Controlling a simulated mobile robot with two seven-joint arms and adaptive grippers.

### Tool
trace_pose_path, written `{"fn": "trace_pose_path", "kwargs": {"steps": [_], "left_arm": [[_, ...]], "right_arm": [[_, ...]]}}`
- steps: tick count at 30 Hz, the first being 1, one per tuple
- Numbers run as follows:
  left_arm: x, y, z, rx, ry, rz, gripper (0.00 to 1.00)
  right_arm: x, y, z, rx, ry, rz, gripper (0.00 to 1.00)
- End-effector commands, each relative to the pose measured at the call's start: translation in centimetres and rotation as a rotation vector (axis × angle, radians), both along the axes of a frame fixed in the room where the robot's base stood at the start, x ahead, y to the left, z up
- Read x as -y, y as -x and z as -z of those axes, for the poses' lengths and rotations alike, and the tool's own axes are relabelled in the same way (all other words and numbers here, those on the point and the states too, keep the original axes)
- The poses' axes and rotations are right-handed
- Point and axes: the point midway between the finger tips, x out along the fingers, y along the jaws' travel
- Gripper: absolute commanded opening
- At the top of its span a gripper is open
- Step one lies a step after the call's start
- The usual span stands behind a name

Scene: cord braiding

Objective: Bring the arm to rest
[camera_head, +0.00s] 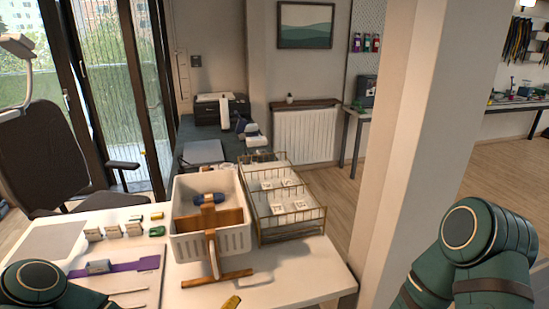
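My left arm shows only as a dark green joint at the lower left corner, over the table's near left part. My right arm shows as dark green links at the lower right, in front of the pillar and beyond the table's right edge. Neither gripper is in the frame, so I cannot see their fingers or whether they hold anything. On the white table (310,282) stands a wooden stand (212,250) with a crossed foot, in front of a white basket (182,246). A dark blue item (209,198) shows at the basket.
A wire rack (290,222) with small white packs stands right of the basket. Small blocks (113,232) and a purple strip (122,267) lie at left. A yellow item (232,302) is cut off at the bottom edge. A pillar (400,140) rises right of the table.

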Motion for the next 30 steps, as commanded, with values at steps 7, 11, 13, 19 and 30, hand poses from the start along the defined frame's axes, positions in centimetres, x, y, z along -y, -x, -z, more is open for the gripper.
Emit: {"fn": "trace_pose_path", "kwargs": {"steps": [7, 11, 13, 19, 30], "left_arm": [[3.0, 5.5, 6.9, -0.089, -0.669, 0.586, 0.41], [2.4, 8.7, 9.4, -0.092, -0.953, 0.912, 0.41], [1.7, 10.2, 10.2, -0.083, -1.074, 1.083, 0.41], [-0.3, 13.4, 11.2, -0.034, -1.273, 1.45, 0.41], [-1.2, 14.6, 11.3, -0.005, -1.321, 1.587, 0.41]], "right_arm": [[0.0, 0.0, 0.0, 0.0, 0.0, 0.0, 0.47], [0.0, 0.0, 0.0, 0.0, 0.0, 0.0, 0.47], [0.0, 0.0, 0.0, 0.0, 0.0, 0.0, 0.47], [0.0, 0.0, 0.0, 0.0, 0.0, 0.0, 0.47], [0.0, 0.0, 0.0, 0.0, 0.0, 0.0, 0.47]]}}
